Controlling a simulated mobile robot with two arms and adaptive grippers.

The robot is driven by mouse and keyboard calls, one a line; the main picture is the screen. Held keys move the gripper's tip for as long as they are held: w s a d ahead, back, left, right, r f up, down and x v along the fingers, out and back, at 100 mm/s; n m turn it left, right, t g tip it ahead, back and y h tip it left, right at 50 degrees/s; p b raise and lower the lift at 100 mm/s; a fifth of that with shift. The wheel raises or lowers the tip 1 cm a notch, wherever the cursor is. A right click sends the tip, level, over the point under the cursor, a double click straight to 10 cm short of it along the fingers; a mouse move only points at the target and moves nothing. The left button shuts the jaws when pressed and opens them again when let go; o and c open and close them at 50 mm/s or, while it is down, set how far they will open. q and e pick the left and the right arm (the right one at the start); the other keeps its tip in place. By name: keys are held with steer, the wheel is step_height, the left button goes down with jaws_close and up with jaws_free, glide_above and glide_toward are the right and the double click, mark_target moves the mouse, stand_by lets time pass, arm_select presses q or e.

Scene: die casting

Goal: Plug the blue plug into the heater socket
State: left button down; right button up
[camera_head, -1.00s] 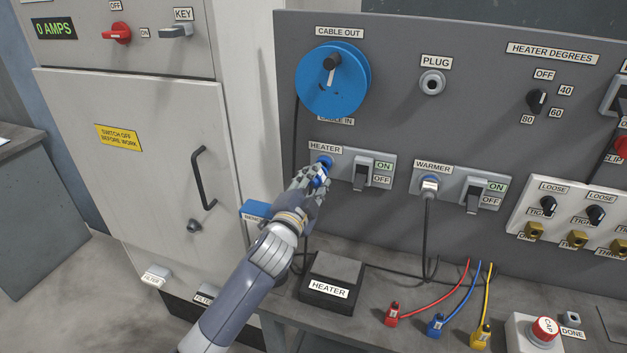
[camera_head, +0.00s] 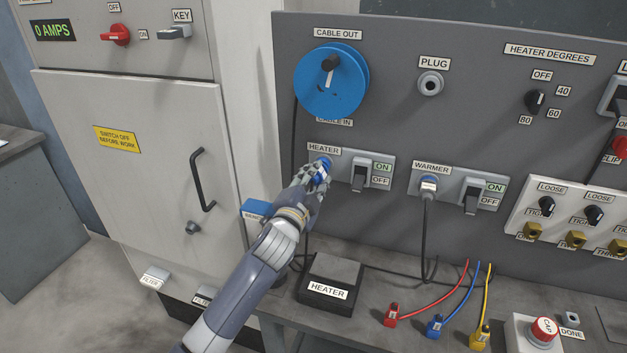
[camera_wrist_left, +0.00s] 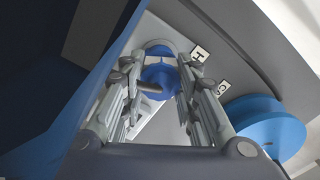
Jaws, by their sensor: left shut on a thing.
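My left gripper (camera_head: 318,176) is shut on the blue plug (camera_wrist_left: 160,78), right at the heater socket (camera_head: 326,162) under the HEATER label. In the left wrist view the plug sits between the two fingers (camera_wrist_left: 155,92), and a blue rim of the socket (camera_wrist_left: 159,50) shows just beyond it. The plug points at the socket, but I cannot tell whether it is inside or only in front of it. My fingers hide most of the plug in the head view. My right gripper is not in view.
The heater switch (camera_head: 361,175) is close on the right, and the warmer socket with its plug (camera_head: 428,186) is farther right. The blue cable reel (camera_head: 345,88) is above. A black HEATER box (camera_head: 330,284) stands on the bench below, with dark cables behind it.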

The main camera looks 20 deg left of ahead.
arm_select(q)
steer(key=shift+w, duration=0.55)
steer(key=c, duration=1.2)
jaws_free()
steer(key=shift+o, duration=0.2)
steer(key=s, duration=1.2)
steer(key=shift+a, duration=0.2)
